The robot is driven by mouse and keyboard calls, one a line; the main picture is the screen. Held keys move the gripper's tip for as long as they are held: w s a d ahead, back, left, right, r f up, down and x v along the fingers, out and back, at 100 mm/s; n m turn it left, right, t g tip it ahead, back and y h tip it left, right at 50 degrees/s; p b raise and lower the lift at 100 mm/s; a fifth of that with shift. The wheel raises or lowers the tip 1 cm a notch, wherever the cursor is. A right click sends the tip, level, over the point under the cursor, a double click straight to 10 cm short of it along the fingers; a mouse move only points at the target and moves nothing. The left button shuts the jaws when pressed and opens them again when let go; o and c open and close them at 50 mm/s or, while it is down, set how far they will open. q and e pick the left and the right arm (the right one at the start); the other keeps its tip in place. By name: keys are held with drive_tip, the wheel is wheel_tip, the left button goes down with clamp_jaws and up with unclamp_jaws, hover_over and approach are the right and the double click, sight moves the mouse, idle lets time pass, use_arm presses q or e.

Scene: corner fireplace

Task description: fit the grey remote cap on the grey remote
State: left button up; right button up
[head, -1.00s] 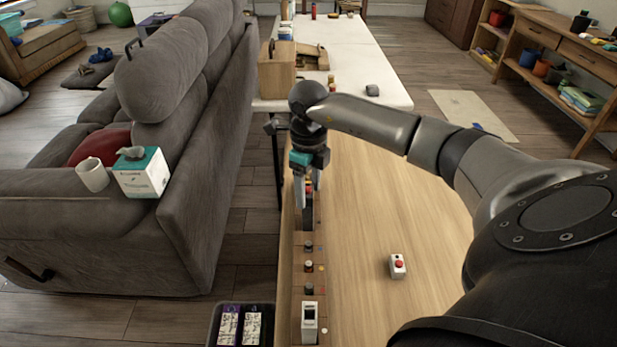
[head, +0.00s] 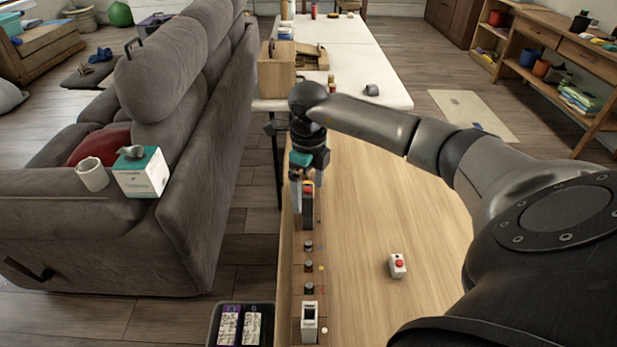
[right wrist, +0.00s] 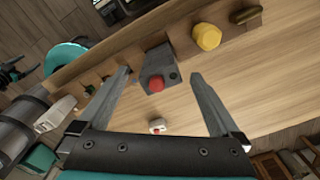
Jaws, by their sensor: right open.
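A dark grey box with a red button, seemingly the grey remote (head: 307,212), stands on a wooden strip along the table's left edge. It also shows in the right wrist view (right wrist: 153,64), between the fingers with gaps on both sides. My right gripper (head: 308,207) is open and points down over it, its fingers seeming apart from it. A small grey piece with a dark opening (head: 371,90) lies on the white table behind; it may be the grey remote cap, but I cannot tell for sure. My left gripper is out of view.
Small black knobs (head: 309,266) and a whitish open-topped case (head: 309,322) line the near strip. A white box with a red button (head: 397,265) sits on the otherwise clear wood table. A wooden box (head: 276,72) stands behind; a sofa (head: 205,200) is left.

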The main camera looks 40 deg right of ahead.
wheel_tip(320, 180, up, 6)
drive_tip(key=shift+r+p, duration=0.2)
drive_tip(key=shift+p, duration=0.6)
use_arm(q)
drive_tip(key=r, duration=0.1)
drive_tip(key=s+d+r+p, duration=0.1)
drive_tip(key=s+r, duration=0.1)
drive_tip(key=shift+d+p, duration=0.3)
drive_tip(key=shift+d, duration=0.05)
use_arm(e)
wheel_tip(320, 180, up, 9)
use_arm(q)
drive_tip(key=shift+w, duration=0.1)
use_arm(e)
drive_tip(key=shift+f, duration=0.1)
